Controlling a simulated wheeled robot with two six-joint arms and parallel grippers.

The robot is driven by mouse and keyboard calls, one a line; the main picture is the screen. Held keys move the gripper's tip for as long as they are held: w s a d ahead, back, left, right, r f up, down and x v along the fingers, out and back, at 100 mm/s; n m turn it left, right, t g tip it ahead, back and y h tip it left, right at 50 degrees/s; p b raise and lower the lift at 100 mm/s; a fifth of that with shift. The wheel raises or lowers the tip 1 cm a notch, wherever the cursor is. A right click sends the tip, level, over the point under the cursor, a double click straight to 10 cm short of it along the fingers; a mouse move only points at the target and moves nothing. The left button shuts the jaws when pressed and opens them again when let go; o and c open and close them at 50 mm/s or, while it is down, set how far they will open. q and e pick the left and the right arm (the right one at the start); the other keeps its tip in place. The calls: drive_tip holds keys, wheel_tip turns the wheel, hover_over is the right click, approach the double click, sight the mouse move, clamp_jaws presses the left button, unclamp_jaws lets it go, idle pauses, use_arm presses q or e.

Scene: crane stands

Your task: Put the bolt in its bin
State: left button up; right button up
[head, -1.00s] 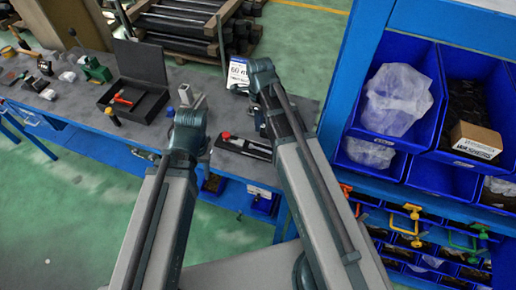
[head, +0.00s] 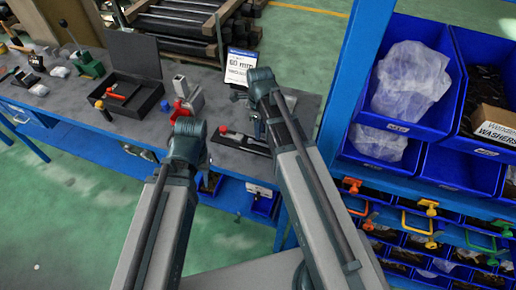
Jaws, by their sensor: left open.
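I cannot make out the bolt in this view. Its bin is not clearly identifiable among the blue bins. My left gripper (head: 188,130) is open over the front of the grey workbench (head: 217,98), with its fingers mostly hidden by its wrist. My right gripper (head: 258,112) is over the bench further right, beside the white sign marked 60 mm (head: 240,66). Its fingers are largely hidden behind the arm, so I cannot tell whether it holds anything.
A blue rack stands at right, with large bins (head: 447,165) holding bagged parts and a washers carton (head: 492,122). Below are small bins with coloured clamps (head: 421,222). The bench has an open black case (head: 148,101), a grey-and-red tool (head: 187,98) and a green press (head: 88,64).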

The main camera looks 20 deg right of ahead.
sight(262, 144)
drive_tip(key=f+b, duration=0.2)
drive_tip(key=f, duration=0.1)
drive_tip(key=f+b, duration=0.1)
drive_tip(key=b, duration=0.1)
drive_tip(key=shift+s+d+f, duration=0.15)
drive_tip(key=shift+s+d, duration=0.2)
drive_tip(key=shift+s, duration=0.05)
drive_tip(key=shift+f+b, duration=0.55)
drive_tip(key=shift+b, duration=0.05)
drive_tip(key=shift+r, duration=0.1)
drive_tip(key=shift+c, duration=0.2)
clamp_jaws()
idle(0.5)
